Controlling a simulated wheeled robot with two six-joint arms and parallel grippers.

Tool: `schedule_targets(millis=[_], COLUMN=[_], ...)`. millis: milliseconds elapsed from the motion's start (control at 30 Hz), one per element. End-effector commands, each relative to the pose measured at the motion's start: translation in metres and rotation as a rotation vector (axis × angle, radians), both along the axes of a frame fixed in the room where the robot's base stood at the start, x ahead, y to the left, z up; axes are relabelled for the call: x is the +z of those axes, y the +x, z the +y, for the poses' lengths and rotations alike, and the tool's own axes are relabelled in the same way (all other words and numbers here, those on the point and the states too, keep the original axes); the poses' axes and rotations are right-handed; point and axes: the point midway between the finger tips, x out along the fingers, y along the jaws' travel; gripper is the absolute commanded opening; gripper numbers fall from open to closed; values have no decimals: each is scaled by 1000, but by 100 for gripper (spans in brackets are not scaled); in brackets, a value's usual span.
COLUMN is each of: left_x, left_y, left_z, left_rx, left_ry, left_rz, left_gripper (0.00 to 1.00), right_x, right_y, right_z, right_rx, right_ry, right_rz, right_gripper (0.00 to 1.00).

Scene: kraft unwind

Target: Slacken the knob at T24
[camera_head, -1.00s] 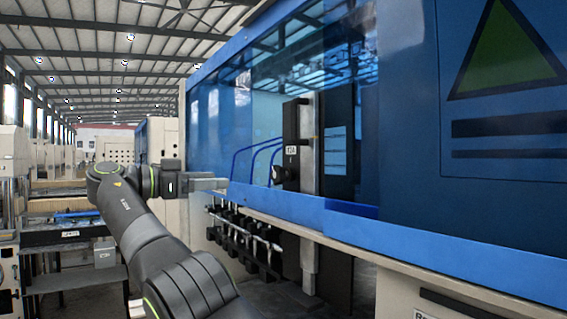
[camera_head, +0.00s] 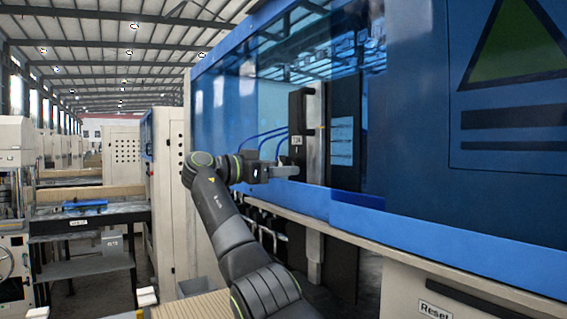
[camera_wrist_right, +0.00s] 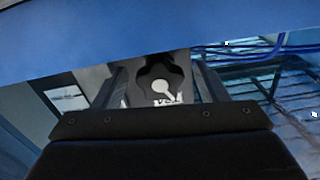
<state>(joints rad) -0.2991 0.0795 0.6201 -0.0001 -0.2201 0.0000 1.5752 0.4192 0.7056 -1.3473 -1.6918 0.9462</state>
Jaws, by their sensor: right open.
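The T24 label (camera_head: 297,140) is a small white plate on a dark upright block (camera_head: 297,110) in the machine's window opening. My right gripper (camera_head: 288,170) is just below that label, and the knob is hidden behind it in the head view. In the right wrist view the knob (camera_wrist_right: 151,73) is dark and lobed, with a white round-ended pointer mark; part of a label (camera_wrist_right: 168,102) shows beside it. The open right gripper (camera_wrist_right: 158,72) has one finger on each side of the knob in the picture; I cannot tell whether they touch it. My left gripper is out of view.
The blue machine frame (camera_head: 370,222) runs along below the opening, and a blue edge (camera_wrist_right: 90,45) crosses the top of the wrist view. Blue hoses (camera_head: 262,137) run left of the block. A table with a blue item (camera_head: 85,204) stands at the left.

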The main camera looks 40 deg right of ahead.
Motion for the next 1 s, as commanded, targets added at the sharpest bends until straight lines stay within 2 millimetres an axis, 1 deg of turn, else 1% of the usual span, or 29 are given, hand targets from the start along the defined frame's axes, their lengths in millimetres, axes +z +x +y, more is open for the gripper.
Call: schedule_targets(millis=[33, 167, 467, 567, 800, 833, 1000], left_x=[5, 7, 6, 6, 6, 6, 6], left_y=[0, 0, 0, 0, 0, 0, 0], left_z=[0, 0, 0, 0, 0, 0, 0], left_rx=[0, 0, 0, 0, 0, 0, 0], left_ry=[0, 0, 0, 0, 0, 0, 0], left_rz=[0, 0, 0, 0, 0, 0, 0], left_gripper=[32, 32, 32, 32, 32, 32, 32], right_x=[2, 1, 0, 0, 0, 0, 0], right_y=[-1, -2, -2, -2, -2, -2, -2], right_z=[-6, -14, -15, -15, -15, -15, -15], right_rx=[0, 0, 1, 1, 1, 1, 1], right_ry=[0, 0, 0, 0, 0, 0, 4], right_rz=[0, 0, 0, 0, 0, 0, 37], right_gripper=[67, 67, 67, 55, 23, 22, 22])
